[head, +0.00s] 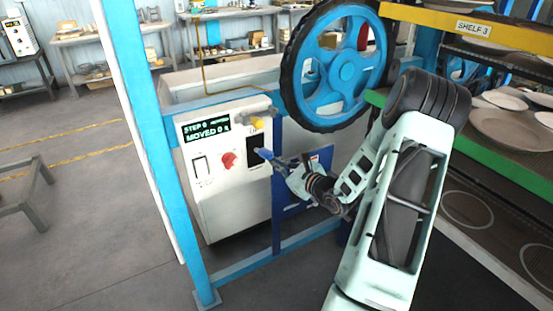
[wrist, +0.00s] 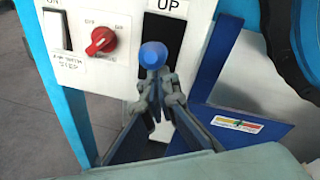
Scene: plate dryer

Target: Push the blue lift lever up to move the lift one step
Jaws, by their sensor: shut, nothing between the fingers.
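The blue lift lever (head: 263,153) sticks out from a black slot on the white control panel (head: 213,140). In the wrist view its round blue knob (wrist: 153,55) shows in front of the black slot (wrist: 165,38), under the label "UP" (wrist: 173,6). My gripper (head: 281,163) is shut and empty, with its tips close by the lever. In the wrist view my gripper (wrist: 158,88) is just below the knob; I cannot tell whether it touches. The lever's shaft is hidden behind the knob and fingers.
A red knob (head: 228,160) and a rocker switch (head: 202,166) sit left of the slot. A yellow knob (head: 257,122) is above it. The big blue handwheel (head: 336,66) and shelves with plates (head: 510,130) stand to the right. A blue post (head: 155,140) stands left of the panel.

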